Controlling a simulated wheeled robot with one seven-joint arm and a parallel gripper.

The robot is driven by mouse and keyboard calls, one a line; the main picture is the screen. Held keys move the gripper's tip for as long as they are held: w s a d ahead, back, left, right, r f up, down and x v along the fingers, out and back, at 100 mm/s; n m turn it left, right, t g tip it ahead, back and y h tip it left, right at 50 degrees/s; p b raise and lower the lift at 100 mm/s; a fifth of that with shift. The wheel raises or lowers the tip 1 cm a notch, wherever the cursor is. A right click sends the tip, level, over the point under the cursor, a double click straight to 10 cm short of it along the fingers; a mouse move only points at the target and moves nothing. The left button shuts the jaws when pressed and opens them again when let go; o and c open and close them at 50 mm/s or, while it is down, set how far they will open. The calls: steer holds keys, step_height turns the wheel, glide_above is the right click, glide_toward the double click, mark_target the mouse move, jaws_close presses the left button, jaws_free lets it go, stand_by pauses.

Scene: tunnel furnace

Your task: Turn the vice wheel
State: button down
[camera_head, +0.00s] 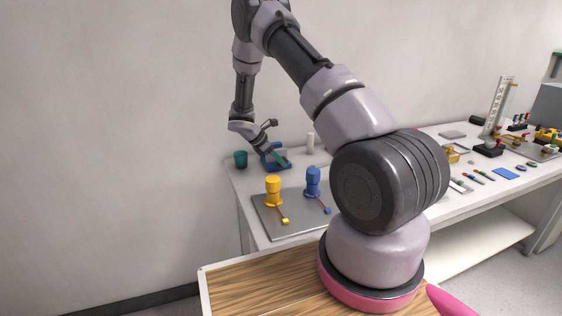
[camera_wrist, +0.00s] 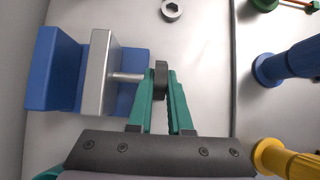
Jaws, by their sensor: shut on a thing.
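The vice is blue with a grey jaw plate and stands at the back left of the workbench. Its blue body (camera_head: 270,163) shows partly behind my gripper in the head view. In the wrist view, the blue vice (camera_wrist: 52,70) is at the left, and a thin rod runs right from its grey plate to the dark vice wheel (camera_wrist: 161,78). The wheel is seen edge-on. My gripper (camera_wrist: 160,88) has green fingers on both sides of the wheel, shut on it. In the head view, my gripper (camera_head: 278,156) is over the vice, small and partly merged with it.
A teal cup (camera_head: 240,159) stands left of the vice and a white cylinder (camera_head: 310,143) right of it. In front, a grey plate (camera_head: 262,222) bears a yellow post (camera_head: 273,190) and a blue post (camera_head: 313,182). A hex nut (camera_wrist: 171,10) lies near the wheel.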

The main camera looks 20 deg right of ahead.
steer(key=h, duration=0.4)
steer(key=shift+a+f+h, duration=0.25)
steer(key=shift+a+h, duration=0.05)
steer(key=h, duration=0.4)
steer(key=shift+f+h, duration=0.15)
steer(key=shift+h, duration=0.25)
steer(key=c, duration=0.8)
jaws_free()
steer(key=shift+c, duration=0.2)
steer(key=a, duration=1)
steer(key=shift+a, duration=0.4)
steer(key=shift+r, duration=0.2)
